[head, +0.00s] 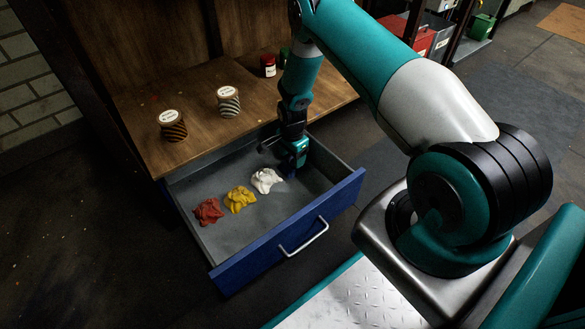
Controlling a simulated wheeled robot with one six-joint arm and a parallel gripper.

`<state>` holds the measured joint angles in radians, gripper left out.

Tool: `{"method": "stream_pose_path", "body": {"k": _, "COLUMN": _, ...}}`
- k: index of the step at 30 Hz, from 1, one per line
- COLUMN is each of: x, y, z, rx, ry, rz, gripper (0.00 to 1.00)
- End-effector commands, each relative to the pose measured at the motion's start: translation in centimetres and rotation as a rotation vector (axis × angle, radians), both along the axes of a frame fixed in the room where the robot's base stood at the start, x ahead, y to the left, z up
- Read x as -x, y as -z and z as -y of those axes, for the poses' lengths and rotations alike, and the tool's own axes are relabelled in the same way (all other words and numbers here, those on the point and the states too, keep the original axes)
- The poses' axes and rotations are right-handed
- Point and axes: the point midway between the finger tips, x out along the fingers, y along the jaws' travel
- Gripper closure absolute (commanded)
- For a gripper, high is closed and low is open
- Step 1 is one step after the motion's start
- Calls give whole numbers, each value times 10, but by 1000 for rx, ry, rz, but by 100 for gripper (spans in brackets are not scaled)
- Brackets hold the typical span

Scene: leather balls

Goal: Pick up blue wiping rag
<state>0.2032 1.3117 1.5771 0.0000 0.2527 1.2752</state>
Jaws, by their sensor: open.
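An open drawer (228,242) with a blue front holds a row of crumpled rags: a red rag (208,211), a yellow rag (239,199) and a white rag (266,181). My gripper (288,164) is open and reaches down into the drawer, just right of and behind the white rag. I cannot clearly make out a blue rag. The spot under my gripper is dark and mostly hidden by it, so I cannot tell whether the gripper touches anything there.
The drawer's raised walls and its front with a metal handle (304,236) surround my gripper. Wooden shelf above the drawer holds two striped jars (172,126) (228,102) and a small red jar (268,66). The drawer floor at right is bare.

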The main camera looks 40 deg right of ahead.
Motion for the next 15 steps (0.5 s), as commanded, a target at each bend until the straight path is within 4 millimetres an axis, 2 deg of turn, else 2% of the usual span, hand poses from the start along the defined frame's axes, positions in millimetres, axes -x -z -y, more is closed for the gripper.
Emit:
{"method": "stream_pose_path", "body": {"k": 1, "x": 0, "y": 16, "z": 0, "rx": 0, "ry": 0, "rz": -1, "gripper": 37}}
{"method": "stream_pose_path", "body": {"k": 3, "x": 0, "y": 21, "z": 0, "rx": 0, "ry": 0, "rz": 0, "gripper": 37}}
{"method": "stream_pose_path", "body": {"k": 10, "x": 0, "y": 19, "z": 0, "rx": 0, "ry": 0, "rz": 0, "gripper": 37}}
{"method": "stream_pose_path", "body": {"k": 15, "x": 0, "y": 19, "z": 0, "rx": 0, "ry": 0, "rz": 0, "gripper": 76}}
